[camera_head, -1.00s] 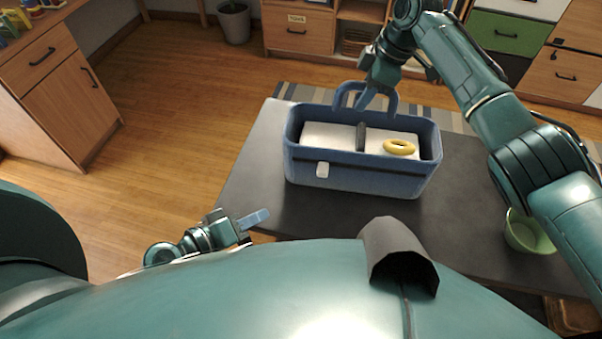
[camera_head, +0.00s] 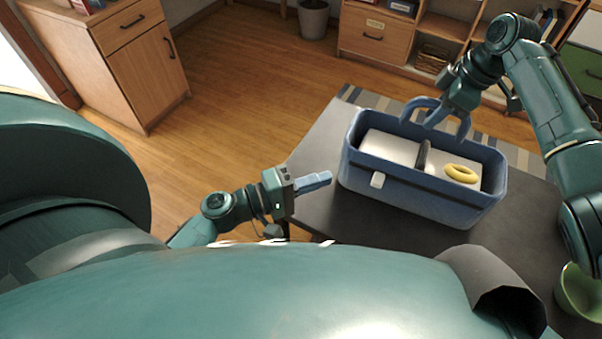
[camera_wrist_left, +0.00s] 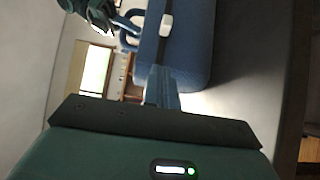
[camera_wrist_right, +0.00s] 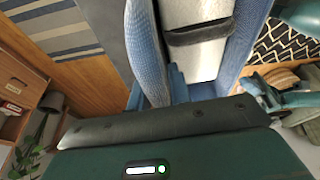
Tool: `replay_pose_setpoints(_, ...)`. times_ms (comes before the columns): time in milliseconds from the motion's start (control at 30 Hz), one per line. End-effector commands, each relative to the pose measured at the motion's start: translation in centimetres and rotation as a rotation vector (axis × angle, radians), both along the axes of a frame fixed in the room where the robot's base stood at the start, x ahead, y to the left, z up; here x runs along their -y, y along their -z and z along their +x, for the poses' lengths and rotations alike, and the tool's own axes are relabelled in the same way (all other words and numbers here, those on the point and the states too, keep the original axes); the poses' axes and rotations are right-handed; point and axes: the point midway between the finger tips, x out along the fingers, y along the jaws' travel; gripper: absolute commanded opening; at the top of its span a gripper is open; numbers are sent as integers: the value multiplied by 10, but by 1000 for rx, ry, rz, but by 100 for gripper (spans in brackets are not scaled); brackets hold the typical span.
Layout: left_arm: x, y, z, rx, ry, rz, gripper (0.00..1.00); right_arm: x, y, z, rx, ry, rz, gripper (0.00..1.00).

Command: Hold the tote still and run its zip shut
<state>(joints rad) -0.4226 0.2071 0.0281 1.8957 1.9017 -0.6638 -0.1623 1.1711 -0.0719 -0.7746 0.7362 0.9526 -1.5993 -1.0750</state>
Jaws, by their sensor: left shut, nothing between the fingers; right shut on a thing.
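The blue tote (camera_head: 420,195) stands open on a dark table. My right gripper (camera_head: 437,118) is shut on the tote's raised handle (camera_head: 412,106) at the far side; the handle also shows in the right wrist view (camera_wrist_right: 146,50). My left gripper (camera_head: 318,181) is shut and empty, just left of the tote's near left corner, apart from the tab.
The dark table (camera_head: 350,212) has bare room in front of the tote. A green bowl (camera_head: 580,292) is at the right. A striped rug (camera_head: 390,100) lies beyond the table. Wooden cabinets (camera_head: 140,62) and a grey bin (camera_head: 313,18) stand farther back.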

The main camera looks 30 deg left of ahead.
Motion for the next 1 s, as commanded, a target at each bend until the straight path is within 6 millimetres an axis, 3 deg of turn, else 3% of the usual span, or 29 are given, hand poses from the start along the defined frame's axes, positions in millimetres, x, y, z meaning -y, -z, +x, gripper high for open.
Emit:
replay_pose_setpoints(167, 25, -1, 30, 3, 2, 0, 0, -1, -2, 0, 2, 0, 2, 0)
replay_pose_setpoints(400, 56, 0, 31, 0, -1, 0, 0, -1, -2, 0, 2, 0, 2, 0)
replay_pose_setpoints(867, 64, 0, 31, -1, -1, 1, 0, -1, -2, 0, 2, 0, 2, 0)
replay_pose_setpoints(1000, 80, 1, 33, -2, 0, -2, 0, -1, -2, 0, 2, 0, 2, 0)
